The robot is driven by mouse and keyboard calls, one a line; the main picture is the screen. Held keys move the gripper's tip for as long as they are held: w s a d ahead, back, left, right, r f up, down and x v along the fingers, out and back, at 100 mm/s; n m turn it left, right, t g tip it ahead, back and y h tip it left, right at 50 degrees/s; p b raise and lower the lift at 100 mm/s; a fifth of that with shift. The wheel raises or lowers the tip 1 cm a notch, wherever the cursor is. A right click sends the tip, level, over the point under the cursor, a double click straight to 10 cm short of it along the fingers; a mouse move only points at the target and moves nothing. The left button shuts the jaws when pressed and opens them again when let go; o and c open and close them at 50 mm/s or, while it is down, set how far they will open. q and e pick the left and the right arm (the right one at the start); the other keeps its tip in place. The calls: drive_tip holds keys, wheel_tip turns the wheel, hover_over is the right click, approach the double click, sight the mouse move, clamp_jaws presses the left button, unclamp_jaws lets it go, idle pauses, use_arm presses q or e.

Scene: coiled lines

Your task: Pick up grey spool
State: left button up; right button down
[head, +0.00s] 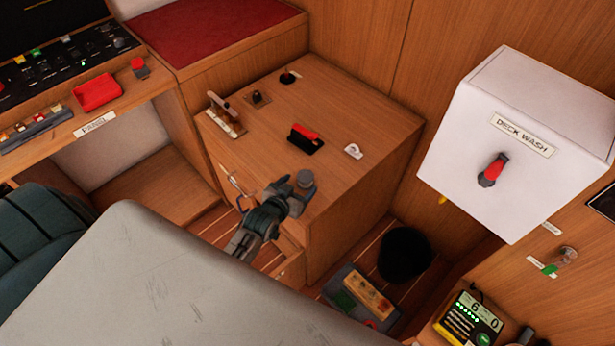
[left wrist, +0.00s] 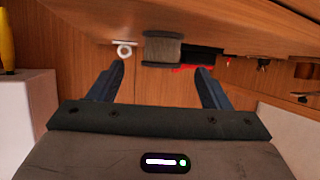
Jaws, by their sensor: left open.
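The grey spool (head: 305,182) stands near the front edge of the wooden cabinet top (head: 385,120). My left gripper (head: 288,194) is just in front of it in the head view, its fingers pointing at the spool. In the left wrist view, the spool (left wrist: 163,48) lies ahead, between the directions of the two spread fingers of my left gripper (left wrist: 160,72). The jaws are open, with nothing between them; I cannot tell whether a fingertip touches the spool. My right gripper is not in view.
On the cabinet top are a red-handled black brush (head: 305,139), a small white roll (head: 353,151), and a wooden-and-metal item (head: 226,115). A white deck wash box (head: 510,145) juts out at right. A black bin (head: 405,254) and a grey tray (head: 337,285) are on the floor.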

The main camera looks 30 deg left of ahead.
sight(304, 180)
use_arm(q)
drive_tip(key=shift+x, duration=0.85)
drive_tip(key=p+x, duration=0.1)
drive_tip(key=x, duration=0.3)
drive_tip(key=shift+w+a+f, duration=0.1)
drive_tip(key=shift+w+f, duration=0.1)
drive_tip(key=shift+f, duration=0.05)
drive_tip(key=shift+s+r, duration=0.1)
drive_tip(key=shift+c, duration=0.3)
drive_tip(key=c, duration=1)
